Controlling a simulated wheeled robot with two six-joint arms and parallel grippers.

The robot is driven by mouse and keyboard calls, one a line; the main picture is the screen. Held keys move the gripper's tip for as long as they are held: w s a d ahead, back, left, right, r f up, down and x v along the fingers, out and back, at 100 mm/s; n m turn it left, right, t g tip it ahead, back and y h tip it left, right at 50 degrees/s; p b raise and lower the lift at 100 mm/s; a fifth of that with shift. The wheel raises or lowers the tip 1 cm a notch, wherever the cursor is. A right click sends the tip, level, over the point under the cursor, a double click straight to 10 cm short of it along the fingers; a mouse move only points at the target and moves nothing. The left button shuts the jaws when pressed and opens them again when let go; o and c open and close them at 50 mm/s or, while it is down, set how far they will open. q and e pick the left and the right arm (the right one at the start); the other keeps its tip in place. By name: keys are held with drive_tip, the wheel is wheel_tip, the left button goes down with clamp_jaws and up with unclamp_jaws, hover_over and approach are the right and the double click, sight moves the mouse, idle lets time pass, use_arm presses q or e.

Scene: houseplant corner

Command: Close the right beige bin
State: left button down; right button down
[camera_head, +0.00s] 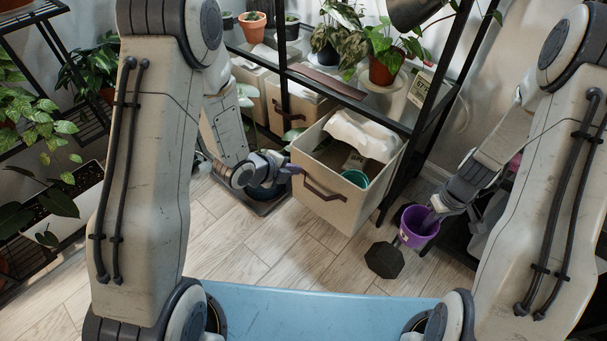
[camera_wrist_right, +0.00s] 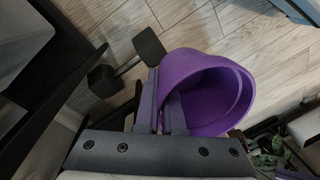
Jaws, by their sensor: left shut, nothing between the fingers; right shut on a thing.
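The right beige bin (camera_head: 325,203) is pulled out of the black shelf, with its open top showing white packaging and a teal pot inside. Its brown handle (camera_head: 325,192) is on the front. My left gripper (camera_head: 293,169) is shut and empty, just left of the bin's front; whether it touches the bin I cannot tell. My right gripper (camera_head: 432,217) is shut on the purple pot (camera_head: 417,228), right of the bin. In the right wrist view the fingers pinch the wall of the purple pot (camera_wrist_right: 208,82), whose opening faces the camera.
A dark hex dumbbell (camera_head: 385,260) lies on the wooden floor beside the purple pot. The other beige bin (camera_head: 300,108) sits in the shelf. Potted plants (camera_head: 385,65) stand on the shelf (camera_head: 330,85) above. Bare floor (camera_head: 310,255) lies before the bin.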

use_arm(q)
drive_tip(key=w+d, duration=0.1)
drive_tip(key=w, duration=0.1)
drive_tip(key=w+d, duration=0.1)
drive_tip(key=shift+w+d+f+b, duration=0.25)
drive_tip(key=shift+w+d+b, duration=0.05)
drive_tip(key=shift+b, duration=0.05)
use_arm(e)
drive_tip(key=shift+f, duration=0.65)
use_arm(q)
drive_tip(key=shift+w, duration=0.1)
